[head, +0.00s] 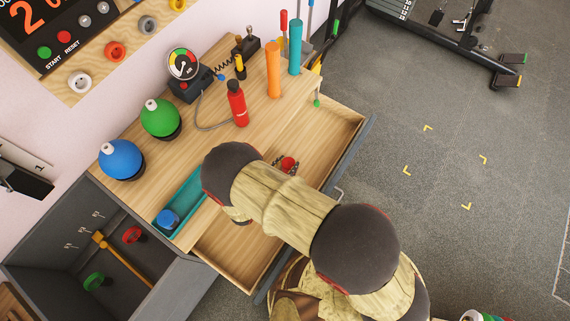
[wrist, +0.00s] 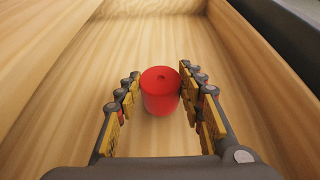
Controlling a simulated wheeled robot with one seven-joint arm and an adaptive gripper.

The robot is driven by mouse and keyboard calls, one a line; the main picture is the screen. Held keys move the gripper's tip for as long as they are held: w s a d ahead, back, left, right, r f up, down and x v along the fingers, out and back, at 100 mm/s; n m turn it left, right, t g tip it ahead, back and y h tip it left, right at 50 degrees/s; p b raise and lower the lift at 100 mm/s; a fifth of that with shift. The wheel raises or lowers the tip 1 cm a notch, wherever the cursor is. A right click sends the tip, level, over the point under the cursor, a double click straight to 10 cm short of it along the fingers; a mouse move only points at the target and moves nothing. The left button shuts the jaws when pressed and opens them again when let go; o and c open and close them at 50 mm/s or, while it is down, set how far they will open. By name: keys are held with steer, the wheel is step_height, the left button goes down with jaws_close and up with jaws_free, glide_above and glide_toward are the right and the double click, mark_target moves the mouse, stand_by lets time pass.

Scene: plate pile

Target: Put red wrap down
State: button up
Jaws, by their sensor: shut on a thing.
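The red wrap (wrist: 160,92) is a small red roll with a hole in its top. It stands upright between the fingers of my gripper (wrist: 161,95) in the wrist view. The fingers are shut on it. In the head view the red wrap (head: 288,164) shows over the open wooden drawer (head: 333,133), just beyond my arm. The drawer's bare floor and side walls surround it in the wrist view. I cannot tell whether its underside touches the drawer floor. My arm hides the middle of the drawer in the head view.
A teal tray (head: 191,198) with a blue roll (head: 168,217) lies on the bench at the left. A red bottle (head: 237,104), orange cylinder (head: 273,70) and teal cylinder (head: 295,47) stand behind the drawer. The drawer's visible floor is clear.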

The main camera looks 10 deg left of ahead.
steer(key=shift+w+d+r, duration=0.1)
steer(key=shift+f, duration=0.2)
steer(key=o, duration=1.2)
steer(key=shift+c, duration=0.2)
steer(key=shift+r, duration=0.15)
steer(key=shift+s+r, duration=0.15)
steer(key=shift+s, duration=0.1)
steer(key=p+v, duration=0.4)
steer(key=v, duration=0.7)
steer(key=shift+s, duration=0.2)
steer(key=shift+r, duration=0.2)
